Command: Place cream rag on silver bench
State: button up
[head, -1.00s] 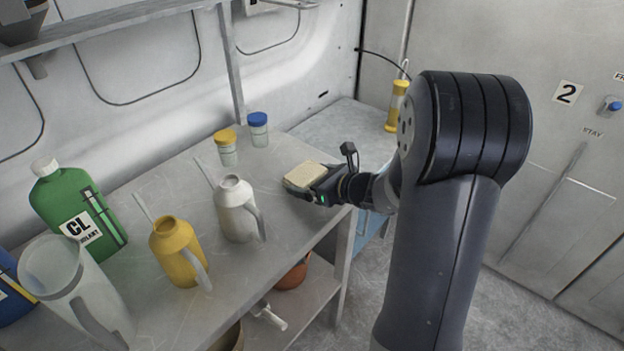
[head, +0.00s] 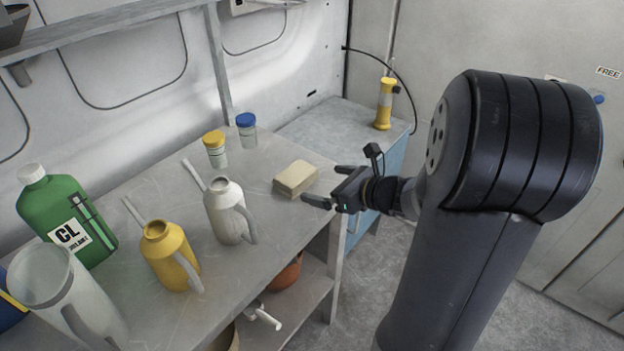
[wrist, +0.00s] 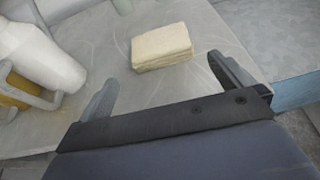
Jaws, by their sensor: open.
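The cream rag (head: 296,179), a folded block, lies flat on the silver bench (head: 285,225) near its right end. My gripper (head: 328,187) is open and empty, just to the right of the rag at the bench's edge, apart from it. In the wrist view the rag (wrist: 161,46) lies ahead of the two spread fingers (wrist: 165,85), with bare bench between them.
A white jug (head: 229,212), a yellow jug (head: 168,255), a green bottle (head: 58,215) and a clear pitcher (head: 62,295) stand left of the rag. Yellow-lidded (head: 215,150) and blue-lidded (head: 247,130) jars stand behind. A blue cabinet (head: 388,165) adjoins at right.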

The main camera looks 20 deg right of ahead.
jog(key=shift+v, duration=1.7)
jog(key=shift+a, duration=0.1)
